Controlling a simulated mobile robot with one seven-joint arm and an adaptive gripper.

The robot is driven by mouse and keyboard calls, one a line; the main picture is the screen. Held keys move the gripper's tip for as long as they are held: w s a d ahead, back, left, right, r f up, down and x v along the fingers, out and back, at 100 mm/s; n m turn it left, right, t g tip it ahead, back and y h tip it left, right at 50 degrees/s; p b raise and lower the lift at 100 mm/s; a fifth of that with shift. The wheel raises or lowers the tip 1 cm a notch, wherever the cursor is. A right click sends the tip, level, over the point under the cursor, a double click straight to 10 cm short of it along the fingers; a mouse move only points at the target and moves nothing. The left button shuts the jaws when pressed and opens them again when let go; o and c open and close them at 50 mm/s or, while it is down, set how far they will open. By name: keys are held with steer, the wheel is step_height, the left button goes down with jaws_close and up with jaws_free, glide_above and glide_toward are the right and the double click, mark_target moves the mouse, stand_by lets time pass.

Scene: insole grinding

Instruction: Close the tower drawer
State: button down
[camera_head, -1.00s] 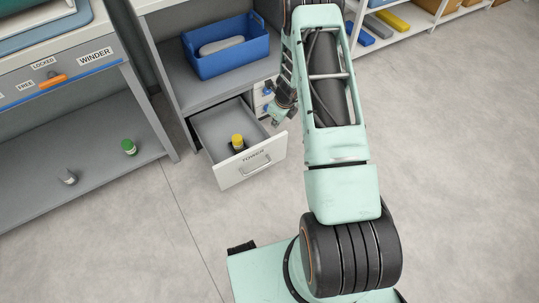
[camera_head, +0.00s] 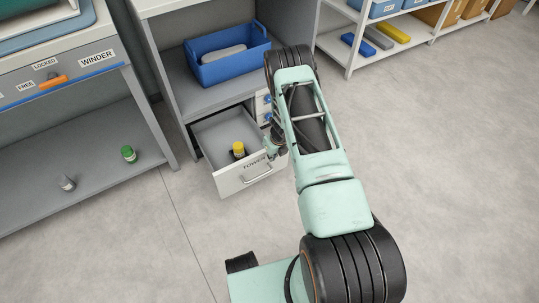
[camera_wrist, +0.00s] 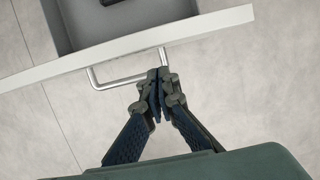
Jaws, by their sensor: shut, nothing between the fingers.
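The tower drawer (camera_head: 229,180) stands pulled out of the low cabinet, with its white front marked TOWER and a metal bar handle (camera_head: 257,174). A small yellow-capped bottle (camera_head: 239,149) stands inside it. In the wrist view the drawer front (camera_wrist: 120,50) crosses the upper part, and its handle (camera_wrist: 115,80) sticks out toward my gripper. My gripper (camera_wrist: 158,80) is shut and empty, its fingertips at the right end of the handle; I cannot tell whether they touch it. In the head view my gripper (camera_head: 273,150) is at the drawer's right front corner, partly hidden by my arm.
A blue bin (camera_head: 227,60) sits on the shelf above the drawer. The winder bench (camera_head: 75,110) stands at left, with a green-capped bottle (camera_head: 128,154) and a grey one (camera_head: 67,183) on its lower shelf. Open floor (camera_head: 440,170) lies at right and in front.

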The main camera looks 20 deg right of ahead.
steer(key=shift+w+a, duration=0.2)
steer(key=shift+w, duration=0.35)
steer(key=shift+w+a, duration=0.15)
steer(key=shift+w, duration=0.35)
